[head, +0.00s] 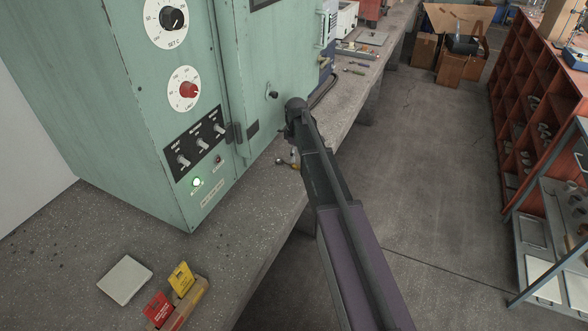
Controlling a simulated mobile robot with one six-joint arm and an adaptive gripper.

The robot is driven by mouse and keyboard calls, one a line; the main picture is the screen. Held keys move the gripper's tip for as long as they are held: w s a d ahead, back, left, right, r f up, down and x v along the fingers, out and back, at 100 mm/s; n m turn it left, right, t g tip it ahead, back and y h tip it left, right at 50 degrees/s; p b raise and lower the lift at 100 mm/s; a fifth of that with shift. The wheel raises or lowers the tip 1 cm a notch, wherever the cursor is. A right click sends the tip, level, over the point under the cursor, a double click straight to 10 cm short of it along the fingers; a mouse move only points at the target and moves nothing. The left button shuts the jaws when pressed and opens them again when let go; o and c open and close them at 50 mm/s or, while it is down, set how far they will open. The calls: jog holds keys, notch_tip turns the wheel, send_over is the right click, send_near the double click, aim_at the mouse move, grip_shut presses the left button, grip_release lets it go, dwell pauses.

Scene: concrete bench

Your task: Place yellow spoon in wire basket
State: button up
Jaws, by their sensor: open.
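My arm reaches over the front edge of the concrete bench, beside the green cabinet. My gripper (291,137) is at the far end of the arm, mostly hidden behind my own links. It is open, and I see nothing held in it. Just below it, a small yellow piece (295,166) shows on the bench by a small metallic item. It may be part of the yellow spoon, but my arm covers too much to be sure. I cannot make out a wire basket in this view.
The green cabinet (150,110) with dials stands close left of my arm. A grey-white block (125,280), a red packet (158,308) and a yellow packet (181,279) are on the near bench. The floor right of the bench is open, up to red shelving (530,100).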

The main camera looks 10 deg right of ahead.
aim_at(297, 165)
jog(key=shift+f, duration=0.1)
jog(key=shift+w+d+f+b, duration=0.1)
jog(key=shift+d+f+b, duration=0.05)
jog(key=shift+f+b, duration=2.45)
jog(key=shift+r, duration=0.1)
grip_shut()
